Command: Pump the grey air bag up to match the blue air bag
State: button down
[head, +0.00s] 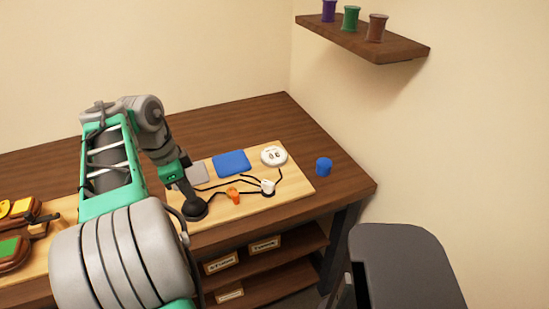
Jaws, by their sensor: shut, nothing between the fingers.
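The grey air bag (196,174) lies flat on the light board, partly hidden behind my arm. The blue air bag (231,163) lies to its right and looks a little thicker. My gripper (191,196) points down and is shut, with nothing between its fingers. Its tip is at the top of a round black bulb (195,210); whether it presses on it I cannot tell. Black hoses link the bulb, an orange fitting (233,196), a white fitting (268,187) and the bags. A round white gauge (273,155) with small dials sits at the back right; its readings are too small to tell.
The light board (300,183) lies on a brown table (260,118). A blue cylinder (324,167) stands right of the board. Brown and green pieces (14,250) lie at the far left. A wall shelf (350,36) holds spools. A dark grey bin-like object (405,265) stands at the lower right.

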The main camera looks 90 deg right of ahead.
jog(key=shift+f+b, duration=0.6)
jog(key=shift+f, duration=0.15)
jog(key=shift+r, duration=0.1)
jog(key=shift+r+p, duration=1.4)
jog(key=shift+r, duration=0.2)
jog(key=shift+f, duration=0.1)
